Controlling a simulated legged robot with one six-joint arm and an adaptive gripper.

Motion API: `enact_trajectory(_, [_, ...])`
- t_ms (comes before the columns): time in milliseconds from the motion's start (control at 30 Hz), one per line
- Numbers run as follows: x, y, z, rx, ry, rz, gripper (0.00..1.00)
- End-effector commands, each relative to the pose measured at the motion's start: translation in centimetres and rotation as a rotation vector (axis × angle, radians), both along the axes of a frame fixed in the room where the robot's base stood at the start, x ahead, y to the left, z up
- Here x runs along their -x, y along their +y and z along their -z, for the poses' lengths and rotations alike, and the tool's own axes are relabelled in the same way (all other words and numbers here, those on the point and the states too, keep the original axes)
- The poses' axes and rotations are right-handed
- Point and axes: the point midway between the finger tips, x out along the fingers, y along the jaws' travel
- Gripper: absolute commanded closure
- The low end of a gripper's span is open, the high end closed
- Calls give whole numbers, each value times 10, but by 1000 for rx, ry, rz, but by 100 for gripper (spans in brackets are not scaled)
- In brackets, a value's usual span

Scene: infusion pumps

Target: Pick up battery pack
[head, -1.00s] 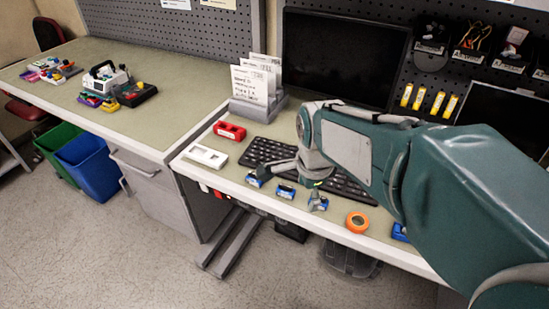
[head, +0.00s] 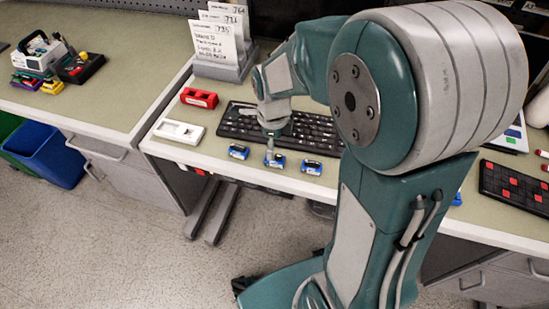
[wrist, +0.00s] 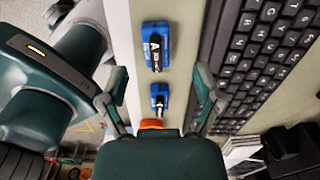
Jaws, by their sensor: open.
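Three small blue battery packs with dark tops lie in a row along the desk's front edge in the head view: left (head: 238,151), middle (head: 279,163) and right (head: 312,167). My gripper (head: 271,146) points down over the middle one; a finger overlaps it in the picture. I cannot tell whether they touch. In the wrist view my gripper (wrist: 160,88) is open, with one finger on each side. One blue pack (wrist: 159,101) shows between the fingers and another (wrist: 156,48) shows above it. The gripper body hides what is lower.
A black keyboard (head: 236,125) lies just behind the packs. A red case (head: 199,98) and a white tray (head: 178,132) are on the left. A grey card holder (head: 224,69) stands behind. An orange object (wrist: 151,124) shows in the wrist view. My arm blocks the desk's middle right.

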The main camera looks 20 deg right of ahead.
Motion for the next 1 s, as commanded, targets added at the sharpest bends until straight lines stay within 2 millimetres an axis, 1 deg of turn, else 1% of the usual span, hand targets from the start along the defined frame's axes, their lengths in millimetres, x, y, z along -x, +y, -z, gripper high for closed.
enact_trajectory(200, [6,-2,34,0,6,0,17])
enact_trajectory(300, [5,-2,44,-1,3,0,17])
enact_trajectory(400, [5,-2,48,-1,2,0,17])
enact_trajectory(567, [5,-2,48,-1,1,0,17])
enact_trajectory(600, [5,-2,48,-1,1,0,26])
enact_trajectory(667, [5,-2,48,-1,1,0,53])
enact_trajectory(700, [5,-2,48,-1,1,-1,71])
enact_trajectory(767, [5,-2,48,-1,1,-1,97])
enact_trajectory(800, [5,-2,48,-1,1,-1,100])
enact_trajectory(1000, [5,-2,48,-1,1,0,100])
